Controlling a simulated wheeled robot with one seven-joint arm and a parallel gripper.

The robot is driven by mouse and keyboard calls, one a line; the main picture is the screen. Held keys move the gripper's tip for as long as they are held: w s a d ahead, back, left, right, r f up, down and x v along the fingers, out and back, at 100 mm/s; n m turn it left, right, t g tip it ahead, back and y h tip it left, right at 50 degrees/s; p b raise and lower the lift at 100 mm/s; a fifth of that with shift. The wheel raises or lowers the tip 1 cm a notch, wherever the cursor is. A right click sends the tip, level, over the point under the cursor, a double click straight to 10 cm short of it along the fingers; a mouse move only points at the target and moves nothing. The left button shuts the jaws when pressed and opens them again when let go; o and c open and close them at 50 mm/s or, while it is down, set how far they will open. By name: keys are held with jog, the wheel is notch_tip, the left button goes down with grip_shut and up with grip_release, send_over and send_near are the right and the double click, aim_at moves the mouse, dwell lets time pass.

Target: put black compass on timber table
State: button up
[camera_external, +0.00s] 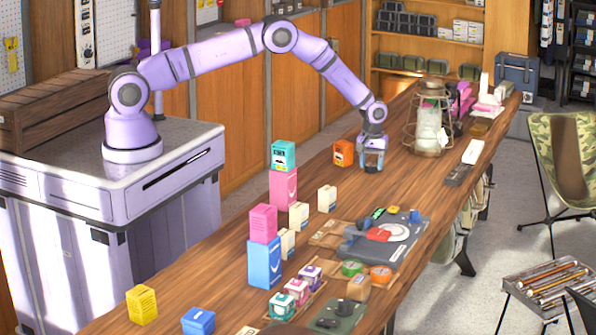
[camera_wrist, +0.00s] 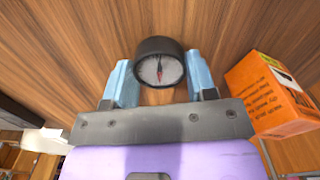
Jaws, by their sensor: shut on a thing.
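The table's wood also fills the back of the wrist view (camera_wrist: 60,45). I cannot tell whether the compass touches the wood.
An orange box (camera_external: 343,153) stands just left of my gripper; it is at the right in the wrist view (camera_wrist: 270,95). A caged lantern (camera_external: 431,120) stands to the right. Stacked boxes (camera_external: 283,188) and a grey tray (camera_external: 405,248) are nearer. Bare wood lies around the gripper.

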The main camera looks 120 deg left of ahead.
aim_at(372, 164)
jog(key=o, duration=0.9)
jog(key=shift+f, duration=0.1)
notch_tip(372, 164, up, 12)
jog(key=shift+r, duration=0.2)
